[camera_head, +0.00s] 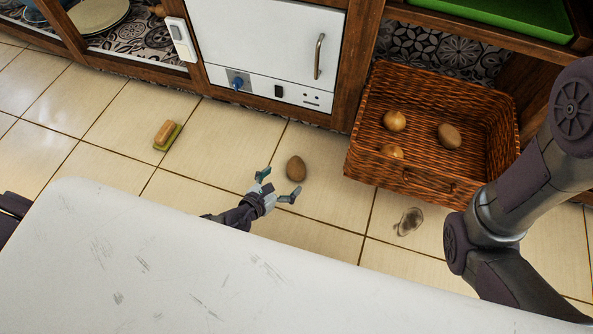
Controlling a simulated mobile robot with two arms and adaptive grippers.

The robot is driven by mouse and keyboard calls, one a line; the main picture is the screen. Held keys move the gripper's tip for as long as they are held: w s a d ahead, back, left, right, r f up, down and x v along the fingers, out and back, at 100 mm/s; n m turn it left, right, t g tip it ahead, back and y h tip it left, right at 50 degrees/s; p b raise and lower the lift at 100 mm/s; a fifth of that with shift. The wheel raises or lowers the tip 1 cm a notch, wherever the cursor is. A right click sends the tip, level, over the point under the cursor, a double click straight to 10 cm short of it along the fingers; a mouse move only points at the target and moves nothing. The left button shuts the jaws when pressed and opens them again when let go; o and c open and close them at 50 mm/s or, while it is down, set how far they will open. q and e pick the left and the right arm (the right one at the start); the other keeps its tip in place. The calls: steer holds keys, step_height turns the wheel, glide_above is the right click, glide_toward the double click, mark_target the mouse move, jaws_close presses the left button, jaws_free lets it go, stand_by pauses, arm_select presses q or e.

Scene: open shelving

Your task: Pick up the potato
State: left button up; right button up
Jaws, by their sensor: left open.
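A brown, egg-shaped potato (296,169) lies on the tiled floor in front of the white cabinet. My left gripper (279,184) is low over the floor at the lower left of the potato. Its teal-tipped fingers are spread, one above left and one below the potato, and nothing is between them. I cannot tell whether a finger touches it. Another brown potato-like item (449,136) lies in the wicker basket. The right gripper does not show; a dark arm of mine fills the right side.
A sponge (167,135) and a small greyish object (408,221) lie on the floor. A white cabinet (265,45) bounds the back. Floor around the potato is clear.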

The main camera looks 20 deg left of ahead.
mark_target(291, 173)
arm_select(q)
steer(key=shift+x, duration=0.8)
steer(key=shift+w+f+b, duration=0.4)
steer(key=shift+w+b, duration=0.05)
steer(key=shift+b, duration=0.15)
steer(key=b+x, duration=0.2)
steer(key=x, duration=0.2)
steer(key=shift+f, duration=0.2)
steer(key=shift+r, duration=0.1)
steer(key=c, duration=1.3)
